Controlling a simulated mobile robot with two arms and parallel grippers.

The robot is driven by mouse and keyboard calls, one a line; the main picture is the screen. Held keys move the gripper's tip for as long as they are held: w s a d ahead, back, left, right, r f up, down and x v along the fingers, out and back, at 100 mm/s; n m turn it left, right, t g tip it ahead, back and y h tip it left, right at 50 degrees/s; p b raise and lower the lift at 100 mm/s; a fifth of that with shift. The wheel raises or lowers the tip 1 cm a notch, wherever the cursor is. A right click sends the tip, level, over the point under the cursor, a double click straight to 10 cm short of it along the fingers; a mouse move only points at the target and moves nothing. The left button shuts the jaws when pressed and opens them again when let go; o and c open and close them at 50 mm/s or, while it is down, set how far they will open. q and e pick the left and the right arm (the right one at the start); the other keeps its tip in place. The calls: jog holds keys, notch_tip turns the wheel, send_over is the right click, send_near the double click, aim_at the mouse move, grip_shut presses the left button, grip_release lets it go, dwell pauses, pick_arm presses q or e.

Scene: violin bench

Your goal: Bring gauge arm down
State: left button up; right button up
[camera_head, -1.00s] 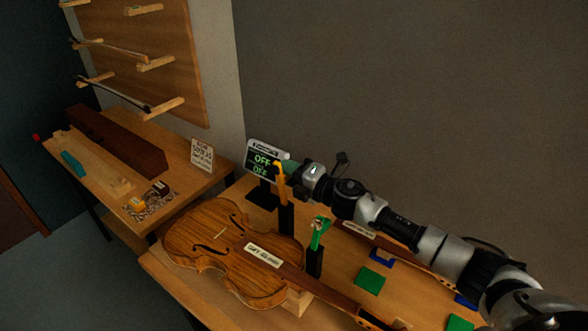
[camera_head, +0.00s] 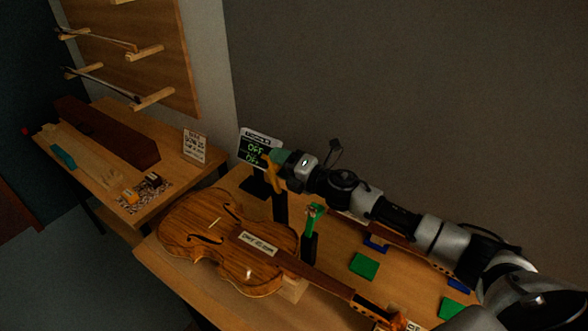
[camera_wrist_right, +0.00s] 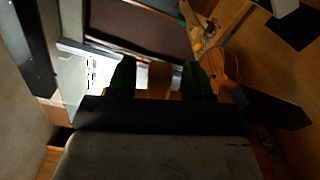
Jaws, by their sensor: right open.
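The gauge arm (camera_head: 269,175) is a yellow-orange piece at the top of a black post (camera_head: 280,207), behind the violin's body. My right gripper (camera_head: 277,157), with green fingers, is at the gauge arm's upper part. In the right wrist view my two dark fingers (camera_wrist_right: 160,80) stand apart, with a tan-yellow piece between them; whether they touch it I cannot tell. A display (camera_head: 258,149) reading OFF stands just behind the gripper. The violin (camera_head: 222,240) lies on the bench with a paper label on it. My left gripper is not in view.
A second black post with a green top (camera_head: 313,217) stands right of the gauge post, close to the violin neck. Green pads (camera_head: 364,266) and blue holders lie on the bench right. A side table (camera_head: 190,178) with a sign stands left; bows hang above it.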

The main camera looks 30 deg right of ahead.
jog(key=b+v, duration=0.4)
jog(key=v, duration=0.6)
